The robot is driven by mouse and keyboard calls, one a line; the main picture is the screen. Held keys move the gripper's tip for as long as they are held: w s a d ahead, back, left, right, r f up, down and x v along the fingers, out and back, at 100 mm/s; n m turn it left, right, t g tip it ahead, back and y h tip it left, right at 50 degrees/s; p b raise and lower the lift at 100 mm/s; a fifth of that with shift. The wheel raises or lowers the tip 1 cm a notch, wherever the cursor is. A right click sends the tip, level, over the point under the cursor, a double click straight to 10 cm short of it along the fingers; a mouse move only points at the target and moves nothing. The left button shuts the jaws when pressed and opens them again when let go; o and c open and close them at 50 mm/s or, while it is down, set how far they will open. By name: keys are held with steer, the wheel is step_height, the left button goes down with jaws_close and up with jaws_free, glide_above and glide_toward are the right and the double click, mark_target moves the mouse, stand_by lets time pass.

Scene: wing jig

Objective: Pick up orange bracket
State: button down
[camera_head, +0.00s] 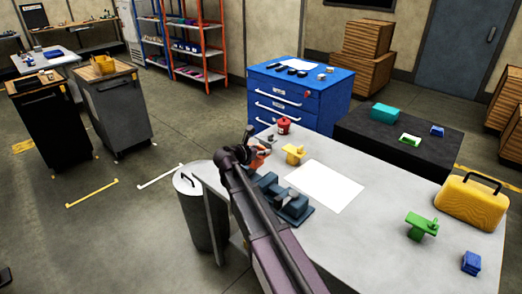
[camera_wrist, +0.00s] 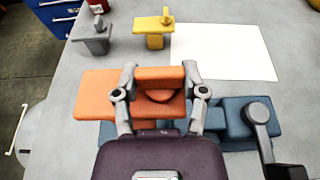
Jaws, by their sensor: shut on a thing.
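The orange bracket (camera_wrist: 98,90) is between the two fingers of my gripper (camera_wrist: 160,72) in the wrist view. My gripper is shut on its raised block, and its flat plate sticks out to the left. In the head view the orange bracket (camera_head: 262,153) shows only in part at the end of my arm, and my gripper (camera_head: 256,146) is mostly hidden there. I cannot tell how far the bracket is above the table.
A blue-grey vise (camera_head: 285,200) stands just below the bracket on the grey table (camera_head: 365,235). A yellow bracket (camera_head: 293,153), a grey bracket (camera_wrist: 92,38) and a red canister (camera_head: 284,125) are close by. A white sheet (camera_head: 325,186), green bracket (camera_head: 421,225) and yellow case (camera_head: 470,203) are to the right.

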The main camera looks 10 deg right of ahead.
steer(key=shift+r+p, duration=0.4)
steer(key=shift+r, duration=0.2)
